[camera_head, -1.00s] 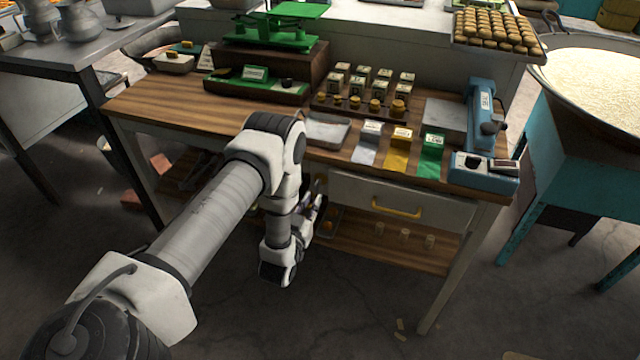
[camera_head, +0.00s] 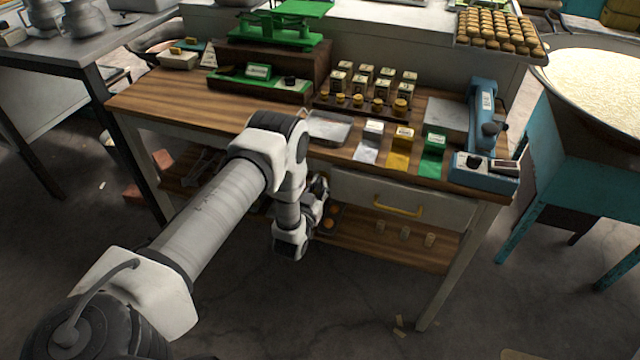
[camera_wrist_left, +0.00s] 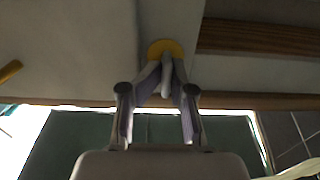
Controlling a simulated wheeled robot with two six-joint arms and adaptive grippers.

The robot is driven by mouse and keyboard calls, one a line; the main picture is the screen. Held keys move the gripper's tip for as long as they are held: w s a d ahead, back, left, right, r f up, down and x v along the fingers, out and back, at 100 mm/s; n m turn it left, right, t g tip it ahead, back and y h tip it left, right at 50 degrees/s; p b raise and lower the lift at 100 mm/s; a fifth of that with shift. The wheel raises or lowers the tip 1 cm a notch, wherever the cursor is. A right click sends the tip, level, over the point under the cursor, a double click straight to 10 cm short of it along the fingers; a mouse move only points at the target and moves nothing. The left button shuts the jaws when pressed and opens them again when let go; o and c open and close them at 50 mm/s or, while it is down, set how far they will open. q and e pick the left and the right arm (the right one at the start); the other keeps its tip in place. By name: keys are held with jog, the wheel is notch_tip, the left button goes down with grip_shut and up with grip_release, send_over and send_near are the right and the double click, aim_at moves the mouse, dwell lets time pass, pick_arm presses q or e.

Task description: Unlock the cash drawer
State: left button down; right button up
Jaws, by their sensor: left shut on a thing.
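The cash drawer (camera_head: 445,207) is a pale grey front under the wooden counter, with a yellow bar handle (camera_head: 398,207). The drawer looks closed. The handle's end also shows at the left edge of the left wrist view (camera_wrist_left: 10,71). My left gripper (camera_head: 320,187) is at the left end of the drawer front, partly hidden by its wrist. In the left wrist view, its fingertips (camera_wrist_left: 166,75) are shut together at a small round yellow piece (camera_wrist_left: 165,47) against the pale front. I cannot tell whether this is a key or the lock itself. My right gripper is out of view.
The counter (camera_head: 165,100) holds a green scale (camera_head: 275,30), small boxes, a metal tray (camera_head: 328,128) and a blue device (camera_head: 483,175). A lower wooden shelf (camera_head: 380,243) runs under the drawer. A teal stand (camera_head: 570,150) is at the right. The floor in front is free.

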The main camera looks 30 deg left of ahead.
pick_arm(q)
jog(key=shift+w+a+r, duration=0.1)
jog(key=shift+a+r, duration=0.1)
jog(key=shift+a, duration=0.15)
jog(key=m, duration=0.4)
jog(key=shift+w+r, duration=0.1)
jog(key=shift+w, duration=0.05)
jog(key=m, duration=0.4)
jog(key=shift+m+b, duration=0.3)
jog(key=shift+m, duration=0.1)
jog(key=m, duration=0.4)
jog(key=shift+m, duration=0.3)
jog(key=shift+w+f+m, duration=0.1)
jog(key=shift+f+m, duration=0.1)
jog(key=shift+m, duration=2)
jog(key=shift+p, duration=0.3)
jog(key=c, duration=1.6)
grip_release()
jog(key=shift+o, duration=0.2)
